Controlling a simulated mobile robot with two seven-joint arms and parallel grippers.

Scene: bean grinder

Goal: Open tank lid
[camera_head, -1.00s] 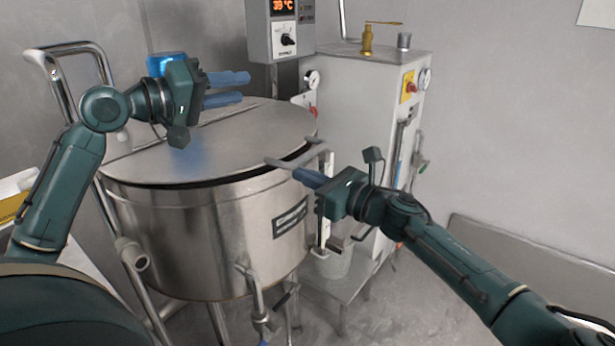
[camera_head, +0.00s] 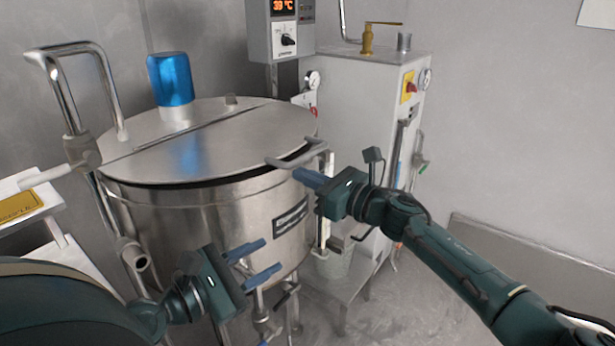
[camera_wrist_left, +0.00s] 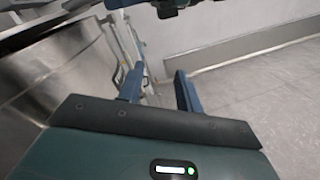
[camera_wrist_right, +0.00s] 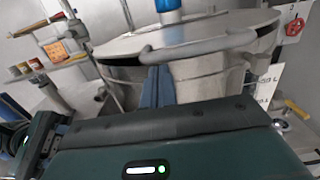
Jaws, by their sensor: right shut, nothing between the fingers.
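The steel tank (camera_head: 175,225) stands at centre left in the head view. Its round lid (camera_head: 220,150) lies tilted slightly, with a dark gap under the front edge. The lid handle (camera_head: 293,156) sticks out at the right front; it also shows in the right wrist view (camera_wrist_right: 195,46). My right gripper (camera_head: 298,174) is shut and empty, its fingertips just below the handle. Whether they touch it is unclear. My left gripper (camera_head: 270,258) is open and empty in front of the tank's lower wall. Its spread fingers show in the left wrist view (camera_wrist_left: 158,88).
A blue-capped motor (camera_head: 170,80) stands on the lid's rear part. A bent steel pipe (camera_head: 70,95) rises at the left. A control box (camera_head: 280,30) and white cabinet (camera_head: 365,110) stand behind right. The floor at right is clear.

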